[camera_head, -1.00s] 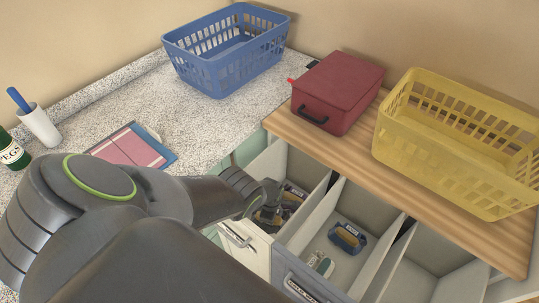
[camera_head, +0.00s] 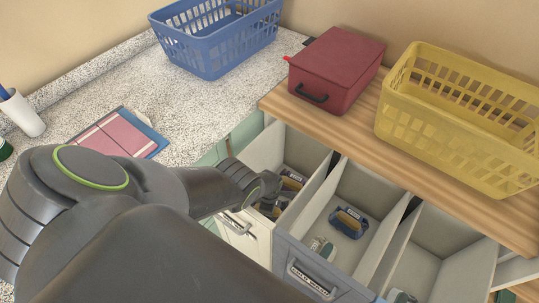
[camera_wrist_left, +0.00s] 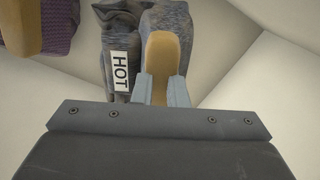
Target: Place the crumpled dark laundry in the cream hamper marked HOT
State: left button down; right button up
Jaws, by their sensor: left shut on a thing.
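A crumpled dark grey cloth (camera_wrist_left: 118,30) with a white tag reading HOT (camera_wrist_left: 120,72) shows in the left wrist view. In the head view my left gripper (camera_head: 270,188) is down inside the leftmost pull-out hamper, which has a cream front (camera_head: 248,236). The writing on that front cannot be read. Tan and dark items (camera_head: 292,179) show beside the gripper there. My right gripper is not in view.
A purple knitted item with a tan part (camera_wrist_left: 58,22) lies in the wrist view's corner. A grey-fronted hamper (camera_head: 312,283) holds a blue-and-tan bundle (camera_head: 349,222). A red case (camera_head: 337,68) and yellow basket (camera_head: 460,125) stand behind; a blue basket (camera_head: 215,45) is on the counter.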

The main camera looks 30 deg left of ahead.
pick_arm(q)
jog(key=shift+f, duration=0.2)
jog(key=c, duration=1.5)
grip_release()
jog(key=shift+o, duration=0.2)
jog(key=shift+r, duration=0.1)
notch_tip(320, 180, up, 13)
jog(key=p, duration=1.3)
